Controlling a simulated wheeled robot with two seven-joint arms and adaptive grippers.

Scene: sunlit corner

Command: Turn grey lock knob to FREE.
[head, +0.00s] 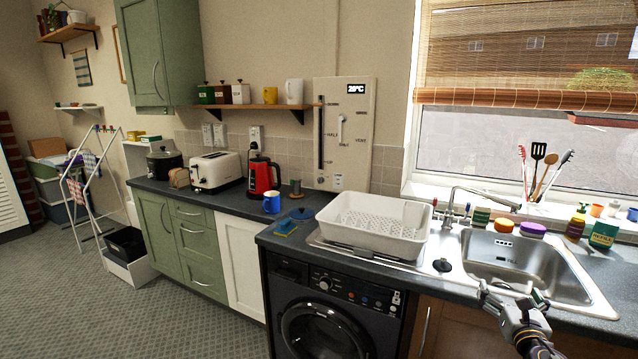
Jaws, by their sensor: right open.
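A pale control panel (360,161) is on the wall behind the counter. It has a dark vertical slot (321,138) on its left side, a small display at the top right and several small printed labels. A small grey-white part (337,180) shows low on the panel. It may be the lock knob, but it is too small to tell, and its setting cannot be read. My right gripper (512,297) is at the lower right, open and empty, over the front of the sink, far from the panel. My left gripper is not in view.
A white dish rack (375,226) stands on the counter below and in front of the panel. The tap (470,195) and sink (520,265) lie to the right.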

